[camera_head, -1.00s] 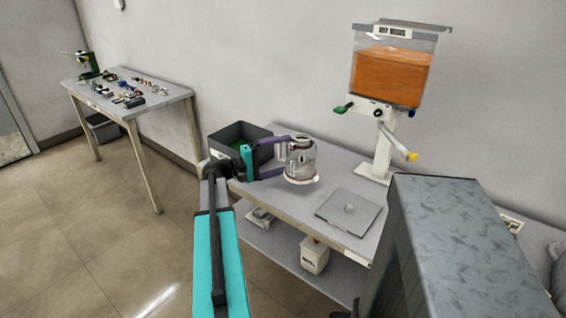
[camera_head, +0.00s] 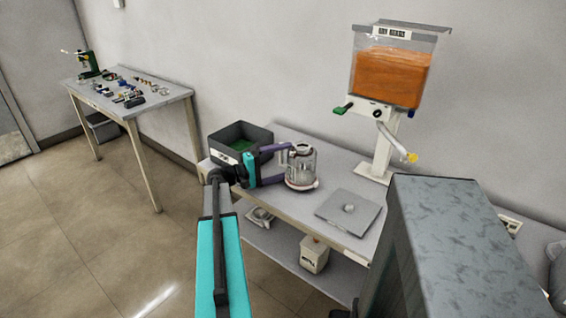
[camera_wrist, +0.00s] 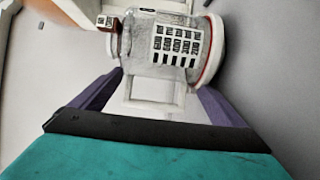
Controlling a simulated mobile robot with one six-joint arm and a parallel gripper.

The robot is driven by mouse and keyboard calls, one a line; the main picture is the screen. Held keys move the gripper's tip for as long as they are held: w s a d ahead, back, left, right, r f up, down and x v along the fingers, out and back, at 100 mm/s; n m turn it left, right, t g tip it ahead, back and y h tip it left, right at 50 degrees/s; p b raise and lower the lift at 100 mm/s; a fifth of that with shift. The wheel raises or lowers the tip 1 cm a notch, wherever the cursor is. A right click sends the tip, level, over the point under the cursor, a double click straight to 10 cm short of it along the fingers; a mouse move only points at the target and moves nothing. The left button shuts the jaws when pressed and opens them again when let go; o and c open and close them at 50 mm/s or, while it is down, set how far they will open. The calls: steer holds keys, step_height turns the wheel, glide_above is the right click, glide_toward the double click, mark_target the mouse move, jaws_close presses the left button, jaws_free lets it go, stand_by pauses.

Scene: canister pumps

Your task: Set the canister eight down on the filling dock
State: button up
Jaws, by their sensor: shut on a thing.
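The canister (camera_head: 301,168) is a clear jar with a pale base and a reddish ring. In the wrist view the canister (camera_wrist: 165,50) lies sideways in the picture, showing a label with printed black blocks and a white handle. My gripper (camera_head: 287,162) is shut on the canister, with purple fingers on either side of the handle. The canister is upright over the bench, left of a grey square plate (camera_head: 335,207) with a small round knob, which looks like the filling dock. I cannot tell whether its base touches the bench.
A dispenser with an orange-filled tank (camera_head: 392,78) stands behind the plate, its yellow-tipped spout (camera_head: 411,157) reaching forward. A dark bin (camera_head: 240,138) sits behind my gripper. A white box (camera_head: 314,255) is on the lower shelf. A parts table (camera_head: 152,98) stands far left.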

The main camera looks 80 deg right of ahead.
steer(key=shift+f, duration=0.15)
steer(key=o, duration=0.8)
steer(key=shift+o, duration=0.2)
steer(key=shift+r, duration=0.25)
steer(key=shift+w+a+f, duration=0.1)
steer(key=shift+w+a, duration=0.05)
steer(key=shift+w, duration=0.15)
steer(key=b+v, duration=0.1)
steer(key=v, duration=1)
steer(key=shift+w+a+b, duration=0.15)
steer(key=shift+b, duration=0.25)
